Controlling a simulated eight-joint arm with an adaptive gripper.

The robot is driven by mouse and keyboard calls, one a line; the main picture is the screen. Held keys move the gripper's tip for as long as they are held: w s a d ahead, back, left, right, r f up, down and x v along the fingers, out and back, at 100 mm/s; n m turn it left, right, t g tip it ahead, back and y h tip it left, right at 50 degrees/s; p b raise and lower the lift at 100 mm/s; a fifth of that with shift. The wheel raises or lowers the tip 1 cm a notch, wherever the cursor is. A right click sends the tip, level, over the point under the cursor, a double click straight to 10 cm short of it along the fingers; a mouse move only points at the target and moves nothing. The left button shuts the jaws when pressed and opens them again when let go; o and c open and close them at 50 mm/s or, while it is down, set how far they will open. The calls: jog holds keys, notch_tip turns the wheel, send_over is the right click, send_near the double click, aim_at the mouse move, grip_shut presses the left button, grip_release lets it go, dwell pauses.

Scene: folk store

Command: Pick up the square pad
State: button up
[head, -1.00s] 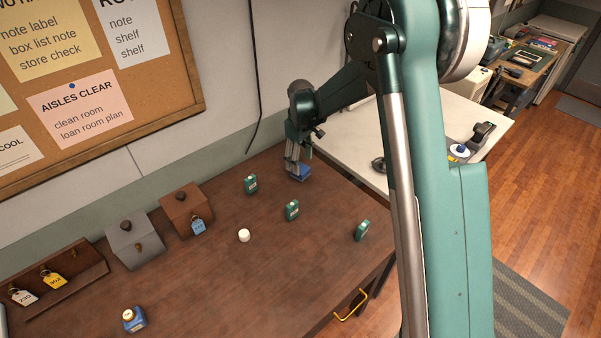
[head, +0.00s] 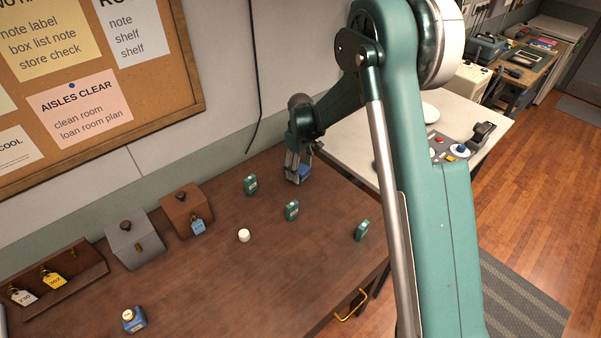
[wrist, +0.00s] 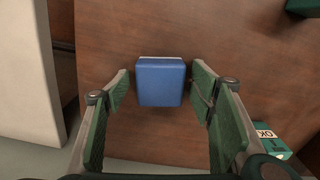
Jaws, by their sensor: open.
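The square pad (wrist: 160,82) is blue with a pale edge at its far side. In the wrist view it lies on the brown table between the tips of my gripper (wrist: 161,90). Gaps show on both sides of it, so the fingers do not touch it there. In the head view the pad (head: 305,172) is partly hidden behind my gripper (head: 297,174), which points down over it near the table's back right edge. My gripper is open and empty.
Lidded boxes (head: 134,240) line the wall. A pale table (head: 345,140) adjoins at right.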

aim_at(300, 168)
dwell(0.5)
jog(key=c, duration=1)
jog(key=shift+r, duration=0.15)
jog(key=shift+r, duration=4.85)
